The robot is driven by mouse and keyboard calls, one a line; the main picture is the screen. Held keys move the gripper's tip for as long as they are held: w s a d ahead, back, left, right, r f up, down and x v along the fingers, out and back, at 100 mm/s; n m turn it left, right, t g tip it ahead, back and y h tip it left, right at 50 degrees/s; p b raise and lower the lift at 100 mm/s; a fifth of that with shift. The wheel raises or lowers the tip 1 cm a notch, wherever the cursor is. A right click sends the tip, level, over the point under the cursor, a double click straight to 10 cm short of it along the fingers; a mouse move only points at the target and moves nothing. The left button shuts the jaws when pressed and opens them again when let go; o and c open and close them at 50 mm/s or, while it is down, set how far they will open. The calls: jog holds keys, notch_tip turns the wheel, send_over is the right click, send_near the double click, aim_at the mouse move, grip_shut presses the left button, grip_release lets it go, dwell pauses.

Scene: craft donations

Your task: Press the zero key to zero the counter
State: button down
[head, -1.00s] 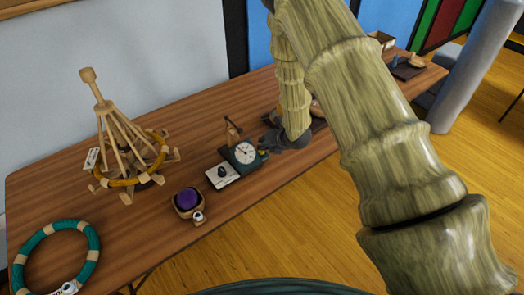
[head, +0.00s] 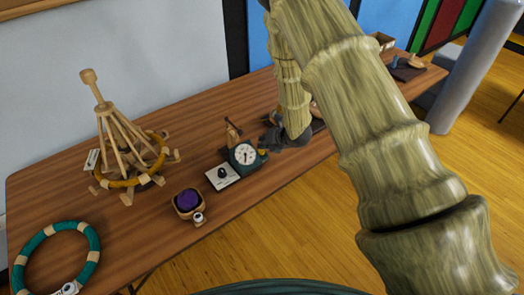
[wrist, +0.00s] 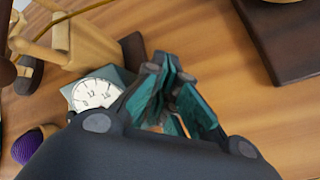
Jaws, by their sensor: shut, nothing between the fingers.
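The counter (head: 244,154) is a dark green device with a round white dial, standing on the wooden table. Its dial (wrist: 96,94) also shows at the left in the wrist view, partly cut off by my gripper. My gripper (head: 271,139) is just right of the counter, low over the table. In the wrist view its teal fingers (wrist: 172,84) are shut and hold nothing. A small yellow part shows at the counter's right side in the head view; I cannot tell whether it is the zero key. I cannot tell whether my fingers touch the counter.
A white card with a dark knob (head: 222,176) is left of the counter. A purple ball in a wooden holder (head: 187,201), a wooden stand with a yellow ring (head: 126,160) and a teal ring (head: 57,256) lie further left. A dark board (wrist: 288,48) is at upper right.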

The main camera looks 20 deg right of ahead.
jog(key=shift+r, duration=0.15)
jog(key=shift+r+p, duration=1.1)
jog(key=shift+r, duration=1.35)
